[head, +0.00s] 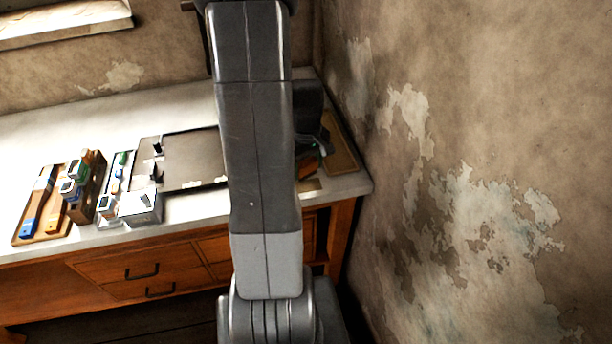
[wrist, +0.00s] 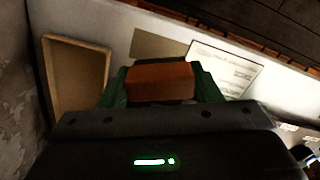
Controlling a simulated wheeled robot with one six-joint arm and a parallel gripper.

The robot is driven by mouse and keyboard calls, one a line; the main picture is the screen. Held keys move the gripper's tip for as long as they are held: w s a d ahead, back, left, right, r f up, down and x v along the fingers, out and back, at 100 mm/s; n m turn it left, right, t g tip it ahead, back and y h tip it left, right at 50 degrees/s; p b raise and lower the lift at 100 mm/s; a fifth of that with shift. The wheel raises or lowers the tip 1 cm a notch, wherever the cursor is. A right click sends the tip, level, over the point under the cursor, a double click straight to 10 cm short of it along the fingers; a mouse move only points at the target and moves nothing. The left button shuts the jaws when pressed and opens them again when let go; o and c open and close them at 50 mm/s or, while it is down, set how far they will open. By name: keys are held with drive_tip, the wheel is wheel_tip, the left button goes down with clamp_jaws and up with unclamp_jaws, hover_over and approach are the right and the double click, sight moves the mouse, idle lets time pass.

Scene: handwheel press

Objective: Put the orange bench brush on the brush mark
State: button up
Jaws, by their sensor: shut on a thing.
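The orange bench brush (wrist: 160,82) shows as an orange-brown block between the green fingers of my gripper (wrist: 158,88) in the wrist view. My gripper is shut on it. In the head view a bit of the orange brush (head: 308,167) shows just right of my arm, which hides most of my gripper. A flat tan rectangle (wrist: 158,45), which looks like the brush mark, lies on the bench past the brush in the wrist view. Part of the rectangle also shows in the head view (head: 311,185). I cannot tell the brush's height above the bench.
A shallow wooden tray (wrist: 75,78) lies beside the wall. A white printed sheet (wrist: 222,68) lies on the rectangle's other side. The wall (head: 450,180) closes the right.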

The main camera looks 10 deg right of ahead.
sight(306, 177)
drive_tip(key=shift+f, duration=2.1)
drive_tip(key=shift+f, duration=0.15)
drive_tip(key=o, duration=1)
drive_tip(key=shift+o, duration=0.2)
wheel_tip(306, 177, up, 12)
drive_tip(key=shift+r, duration=0.2)
